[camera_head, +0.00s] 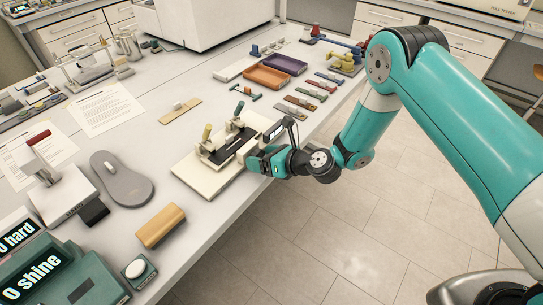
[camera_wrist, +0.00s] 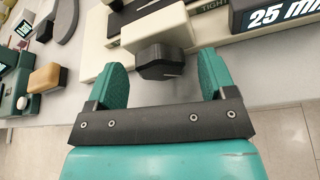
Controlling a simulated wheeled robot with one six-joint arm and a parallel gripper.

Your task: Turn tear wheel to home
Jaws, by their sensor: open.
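The tear wheel, a dark faceted knob (camera_wrist: 160,62), sticks out from the front of a cream tester (camera_wrist: 102,58) in the wrist view. A thin pale line on its face lies roughly level. My gripper (camera_wrist: 161,78) is open, with one teal finger to each side of the knob. Gaps show between the fingers and the knob. In the head view the tester (camera_head: 190,174) is a cream base with a dark strip and upright levers, near the table's front edge. My gripper (camera_head: 258,161) is at its front right side and hides the knob there.
A display reading "25 mi", cut off (camera_wrist: 286,13), stands right of the knob. A tan block (camera_head: 161,226) and a grey insole-shaped pad (camera_head: 122,178) lie to the left. Orange (camera_head: 268,78) and purple trays (camera_head: 283,64) stand behind. Clear floor lies before the table.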

